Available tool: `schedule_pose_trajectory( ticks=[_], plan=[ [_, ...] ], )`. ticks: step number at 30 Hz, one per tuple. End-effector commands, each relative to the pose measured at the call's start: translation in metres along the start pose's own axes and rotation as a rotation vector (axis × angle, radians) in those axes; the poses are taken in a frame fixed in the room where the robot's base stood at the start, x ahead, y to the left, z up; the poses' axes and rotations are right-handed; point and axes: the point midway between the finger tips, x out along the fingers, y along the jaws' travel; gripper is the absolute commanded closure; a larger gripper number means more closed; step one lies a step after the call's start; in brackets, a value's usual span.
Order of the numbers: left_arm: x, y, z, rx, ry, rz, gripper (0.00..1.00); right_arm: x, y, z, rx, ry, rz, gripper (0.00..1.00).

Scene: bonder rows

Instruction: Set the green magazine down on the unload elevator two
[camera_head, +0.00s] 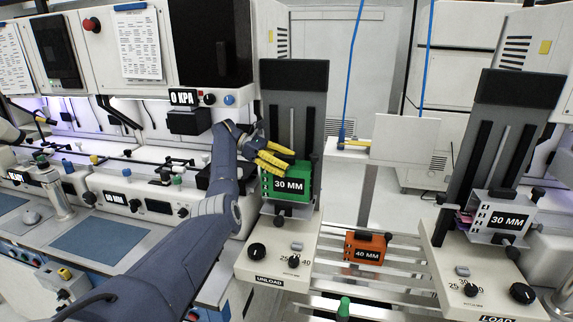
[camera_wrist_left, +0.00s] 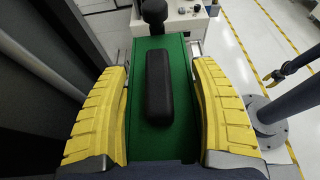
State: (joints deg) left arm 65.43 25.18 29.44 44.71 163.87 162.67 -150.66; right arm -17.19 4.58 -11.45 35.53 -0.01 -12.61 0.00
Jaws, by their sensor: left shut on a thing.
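The green magazine (camera_head: 298,178), labelled 30 MM, is upright in front of the dark column of the unload elevator (camera_head: 314,95), above its UNLOAD control panel. A grey bracket (camera_head: 285,208) shows just below the magazine; I cannot tell whether the magazine rests on it. My left gripper (camera_head: 272,157) reaches in from the left and is shut on the magazine's top. In the left wrist view, the yellow fingers (camera_wrist_left: 163,110) flank the green magazine top (camera_wrist_left: 173,55) and its black handle (camera_wrist_left: 158,88).
An orange 40 MM magazine (camera_head: 366,248) sits on the rails between the elevators. The load elevator (camera_head: 508,120) at the right holds a grey 30 MM magazine (camera_head: 507,218). Bonder machines and a bench (camera_head: 100,240) fill the left. A pale panel (camera_head: 405,138) stands behind.

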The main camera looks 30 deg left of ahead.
Motion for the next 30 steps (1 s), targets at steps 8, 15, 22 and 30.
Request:
schedule_pose_trajectory(
  ticks=[8,15,22,30],
  plan=[
    [0.002,0.0,-0.003,0.001,-0.002,0.0,0.83,0.0,0.0,0.0,0.0,0.0,0.0,0.54],
    [0.005,0.0,-0.012,0.001,-0.003,0.0,0.83,0.0,0.0,0.0,0.0,0.0,0.0,0.54],
    [0.009,0.0,-0.021,0.001,-0.002,-0.001,0.83,0.0,0.0,0.0,0.0,0.0,0.0,0.54],
    [0.01,0.0,-0.023,0.002,-0.002,0.0,0.83,0.0,0.0,0.0,0.0,0.0,0.0,0.54]
  ],
)
